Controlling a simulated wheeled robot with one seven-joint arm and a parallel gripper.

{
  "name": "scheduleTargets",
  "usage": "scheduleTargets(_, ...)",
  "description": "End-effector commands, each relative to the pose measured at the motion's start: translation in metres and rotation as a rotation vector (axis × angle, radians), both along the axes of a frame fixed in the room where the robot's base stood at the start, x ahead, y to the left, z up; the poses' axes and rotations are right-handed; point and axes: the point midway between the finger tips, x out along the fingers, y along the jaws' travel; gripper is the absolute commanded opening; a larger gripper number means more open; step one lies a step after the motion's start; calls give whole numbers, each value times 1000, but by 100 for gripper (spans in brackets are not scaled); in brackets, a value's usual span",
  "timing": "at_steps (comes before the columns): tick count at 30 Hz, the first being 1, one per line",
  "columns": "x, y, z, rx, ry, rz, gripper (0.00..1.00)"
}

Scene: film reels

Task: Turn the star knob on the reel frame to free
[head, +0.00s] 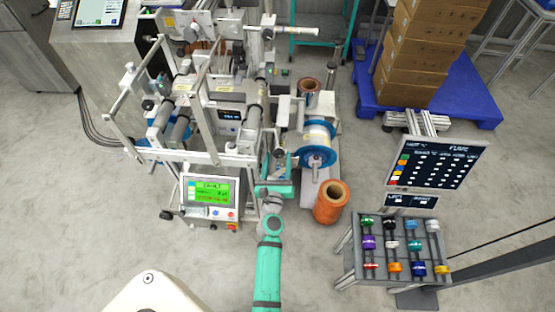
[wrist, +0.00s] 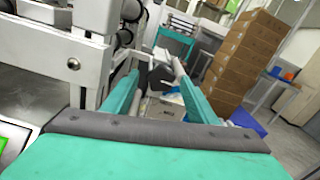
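My gripper (head: 280,168) is at the right front side of the reel frame (head: 207,156), left of the blue-flanged reel (head: 317,157). In the wrist view its two teal fingers (wrist: 161,84) are spread apart. A dark, lobed part (wrist: 156,77), which looks like the star knob, shows between the fingertips, with a pale rod behind it. I see a gap beside it and cannot tell whether a finger touches it. In the head view the knob is hidden or too small to tell. The knob's setting cannot be read.
A control box (head: 208,197) with a green screen stands at the frame's front. An orange roll (head: 331,203) stands on the floor right of my arm. A rack (head: 350,262) of coloured rolls is at the right. Boxes (head: 412,62) sit on a blue pallet (head: 470,108) behind.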

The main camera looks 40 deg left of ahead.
Motion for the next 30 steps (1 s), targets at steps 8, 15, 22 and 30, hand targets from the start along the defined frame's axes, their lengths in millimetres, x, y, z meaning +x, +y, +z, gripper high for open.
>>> scheduleTargets(8, 1, 2, 0, 1, 0, -2, 12)
scheduleTargets(15, -1, 1, 0, -24, -15, 2, 12)
scheduleTargets(22, -1, 0, 0, -123, -77, 2, 12)
scheduleTargets(30, -1, 0, 0, -326, -201, 3, 12)
